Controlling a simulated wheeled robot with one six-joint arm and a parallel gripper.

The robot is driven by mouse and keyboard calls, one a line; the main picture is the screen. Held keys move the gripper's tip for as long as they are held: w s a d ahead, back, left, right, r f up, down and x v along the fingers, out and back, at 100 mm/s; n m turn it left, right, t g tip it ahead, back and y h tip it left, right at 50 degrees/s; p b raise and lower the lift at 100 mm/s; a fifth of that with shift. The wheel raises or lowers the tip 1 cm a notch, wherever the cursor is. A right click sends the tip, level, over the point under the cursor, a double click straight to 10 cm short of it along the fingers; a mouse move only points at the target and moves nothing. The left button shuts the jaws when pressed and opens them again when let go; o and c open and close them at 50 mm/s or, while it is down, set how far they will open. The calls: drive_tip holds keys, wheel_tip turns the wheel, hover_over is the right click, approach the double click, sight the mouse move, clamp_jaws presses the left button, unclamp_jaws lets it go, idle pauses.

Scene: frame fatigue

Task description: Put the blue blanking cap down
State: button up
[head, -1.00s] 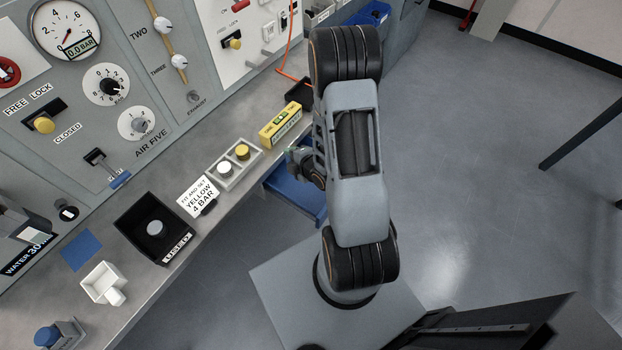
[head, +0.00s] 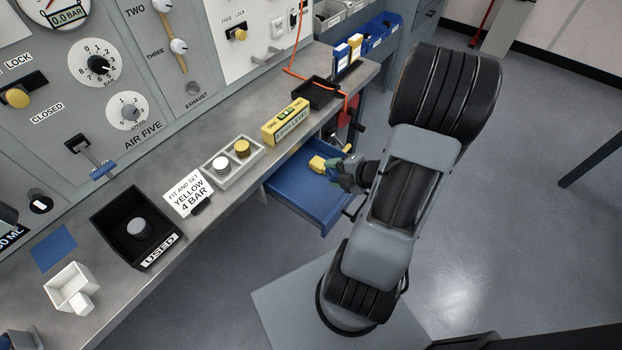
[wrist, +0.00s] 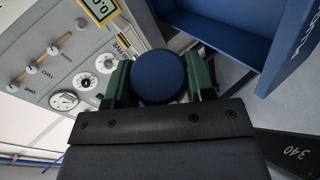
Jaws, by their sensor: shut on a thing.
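The blue blanking cap (wrist: 158,77) is a round, dark blue disc in the wrist view, held between the two green fingers of my gripper (wrist: 160,88). In the head view my gripper (head: 345,172) is over or beside the right part of the open blue drawer (head: 300,196), below the bench edge. The cap cannot be made out in the head view. In the wrist view the drawer (wrist: 222,35) is at the upper right, apart from the cap.
A yellow item (head: 317,164) shows at the drawer. Open floor lies right.

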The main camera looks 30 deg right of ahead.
drive_tip(key=shift+w+a+f+b, duration=0.1)
drive_tip(key=shift+w+f+b, duration=0.3)
drive_tip(key=shift+b, duration=0.75)
drive_tip(key=w+f, duration=0.2)
drive_tip(key=w, duration=0.1)
drive_tip(key=w+f+b, duration=0.1)
drive_tip(key=w+f, duration=0.2)
drive_tip(key=w, duration=0.1)
drive_tip(key=w+f, duration=0.2)
drive_tip(key=w, duration=0.2)
drive_tip(key=shift+a+f+b, duration=0.35)
drive_tip(key=shift+f, duration=0.05)
drive_tip(key=shift+w+f, duration=0.15)
drive_tip(key=shift+f, duration=0.8)
drive_tip(key=shift+w+f, duration=0.1)
drive_tip(key=shift+f, duration=0.85)
drive_tip(key=shift+b, duration=0.3)
drive_tip(key=shift+f+b, duration=0.6)
drive_tip(key=shift+b, duration=0.05)
